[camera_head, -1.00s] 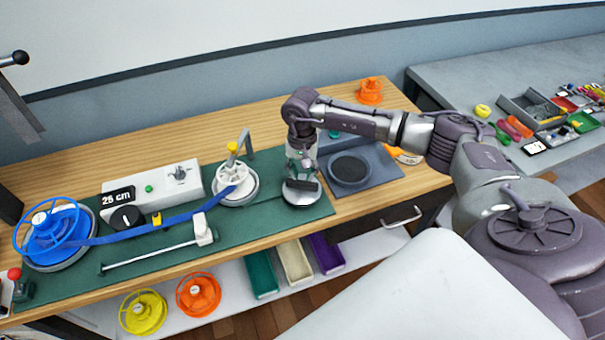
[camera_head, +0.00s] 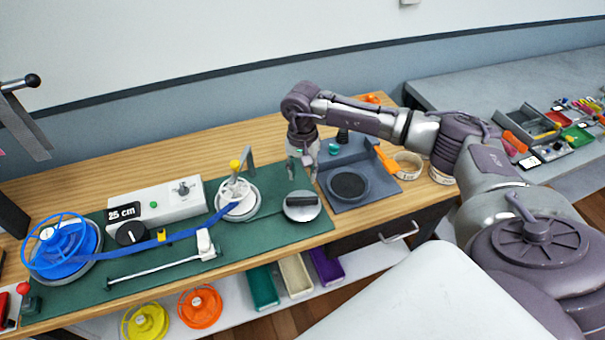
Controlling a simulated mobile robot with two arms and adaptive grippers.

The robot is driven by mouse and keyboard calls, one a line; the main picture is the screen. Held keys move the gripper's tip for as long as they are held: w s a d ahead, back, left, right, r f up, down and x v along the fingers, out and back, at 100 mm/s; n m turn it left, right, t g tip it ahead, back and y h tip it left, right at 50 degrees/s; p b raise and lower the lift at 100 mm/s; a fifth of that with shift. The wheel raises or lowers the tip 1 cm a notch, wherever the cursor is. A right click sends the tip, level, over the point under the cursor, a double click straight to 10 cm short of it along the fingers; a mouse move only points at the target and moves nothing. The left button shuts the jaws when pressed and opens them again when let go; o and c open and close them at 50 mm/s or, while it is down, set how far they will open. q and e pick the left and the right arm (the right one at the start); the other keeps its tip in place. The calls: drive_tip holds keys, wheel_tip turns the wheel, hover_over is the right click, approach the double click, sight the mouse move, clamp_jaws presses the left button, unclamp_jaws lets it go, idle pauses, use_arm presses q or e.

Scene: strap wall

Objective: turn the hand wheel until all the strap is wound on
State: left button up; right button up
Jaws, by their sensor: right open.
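The blue strap (camera_head: 165,241) runs from the large blue reel (camera_head: 62,250) at the left, past a black dial, to a white reel (camera_head: 238,195) with a yellow knob (camera_head: 234,165) on the green mat. A metal post stands behind the white reel. A round grey disc with a dark bar handle (camera_head: 302,203) sits right of the white reel. I cannot tell for certain which part is the hand wheel. My right gripper (camera_head: 302,170) is open and empty, just behind and above the grey disc, apart from it. My left gripper is not in view.
A white box with a "25 cm" display (camera_head: 122,213) stands behind the strap. A white bar with a slider (camera_head: 160,267) lies in front. A grey tray with a round dark recess (camera_head: 350,187) and a tape roll (camera_head: 407,165) are at the right. Spools and bins sit on the shelf below.

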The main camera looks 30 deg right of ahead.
wheel_tip(320, 180, up, 6)
drive_tip(key=shift+f+p, duration=0.15)
drive_tip(key=shift+p, duration=1.05)
drive_tip(key=shift+b, duration=0.3)
wheel_tip(320, 180, up, 12)
idle(0.3)
